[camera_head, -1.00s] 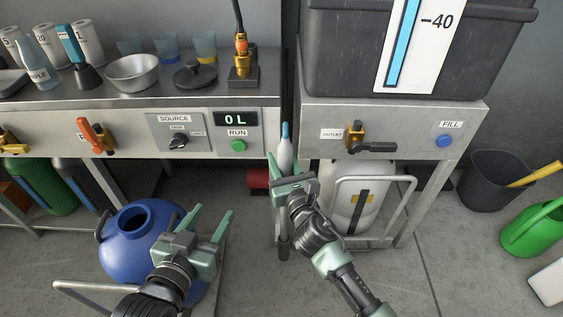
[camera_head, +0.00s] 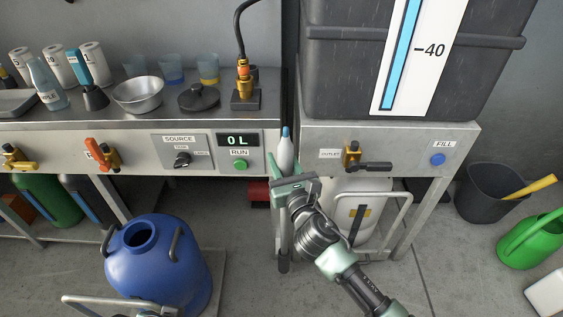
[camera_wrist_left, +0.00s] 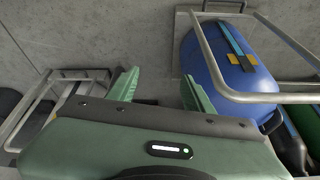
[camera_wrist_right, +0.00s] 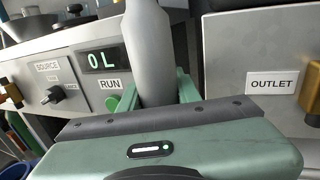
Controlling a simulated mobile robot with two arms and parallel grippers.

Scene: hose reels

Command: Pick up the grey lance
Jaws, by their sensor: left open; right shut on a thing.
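The grey lance (camera_head: 285,155), pale grey with a blue tip, stands roughly upright in the gap between the two benches. In the right wrist view its grey body (camera_wrist_right: 150,50) rises between the fingers. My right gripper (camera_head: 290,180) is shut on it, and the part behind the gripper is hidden. My left gripper (camera_wrist_left: 160,92) is open and empty in its wrist view, with a metal frame and a blue tank nearby. It is almost wholly below the bottom edge of the head view.
The left bench (camera_head: 60,142) carries bottles, a bowl and a panel reading 0 L. The right bench (camera_head: 400,134) carries a dark tank (camera_head: 340,70). A blue vessel (camera_head: 155,262) stands at front left; a black bucket (camera_head: 485,188) and green can (camera_head: 530,240) stand right.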

